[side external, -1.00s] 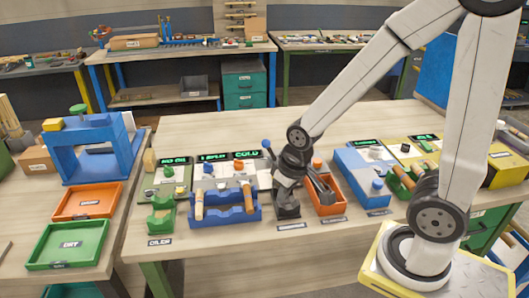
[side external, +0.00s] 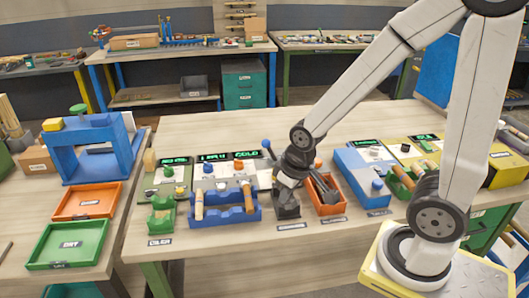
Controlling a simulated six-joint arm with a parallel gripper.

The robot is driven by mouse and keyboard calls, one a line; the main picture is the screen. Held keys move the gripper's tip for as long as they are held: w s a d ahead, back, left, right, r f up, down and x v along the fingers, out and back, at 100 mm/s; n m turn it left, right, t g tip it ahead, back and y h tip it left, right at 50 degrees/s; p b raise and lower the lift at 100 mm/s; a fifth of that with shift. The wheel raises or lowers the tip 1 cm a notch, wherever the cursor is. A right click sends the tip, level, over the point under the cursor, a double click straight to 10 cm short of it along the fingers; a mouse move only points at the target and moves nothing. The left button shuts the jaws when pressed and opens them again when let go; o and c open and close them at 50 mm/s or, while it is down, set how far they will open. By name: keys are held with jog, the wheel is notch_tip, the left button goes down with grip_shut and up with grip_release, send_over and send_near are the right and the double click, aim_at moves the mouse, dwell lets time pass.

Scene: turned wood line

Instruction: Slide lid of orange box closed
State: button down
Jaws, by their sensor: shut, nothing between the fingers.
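The orange box (side external: 329,209) stands on the bench right of my gripper. Its top looks at least partly open, with dark grey long pieces (side external: 323,187) showing inside. I cannot make out a separate lid. A small orange piece (side external: 318,163) shows at the far end of the box; I cannot tell whether it belongs to the lid. My gripper (side external: 287,188) points down just left of the box, over a dark grey block (side external: 287,210). It is shut and empty. The fingertips are small and partly hidden, so contact with the block is unclear.
A blue rack (side external: 225,217) with wooden handles stands left of my gripper. A blue box (side external: 360,180) stands close on the right of the orange box. Green holders (side external: 161,215) sit farther left. The bench behind (side external: 225,130) is clear.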

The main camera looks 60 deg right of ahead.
jog(key=w+d+m+h, duration=0.1)
jog(key=w+d+m, duration=0.2)
jog(key=d, duration=1.2)
jog(key=w+d+r+m+h, duration=0.1)
jog(key=w+d+m, duration=0.3)
jog(key=d, duration=1.1)
jog(key=shift+w, duration=0.35)
jog(key=shift+f, duration=0.1)
jog(key=shift+w+x, duration=0.1)
jog(key=shift+x, duration=2.25)
jog(key=shift+w+x, duration=0.15)
jog(key=shift+x, duration=2.2)
jog(key=shift+f, duration=0.1)
jog(key=shift+s+a, duration=0.55)
jog(key=shift+s, duration=0.25)
jog(key=shift+s+a, duration=0.5)
jog(key=shift+s, duration=0.3)
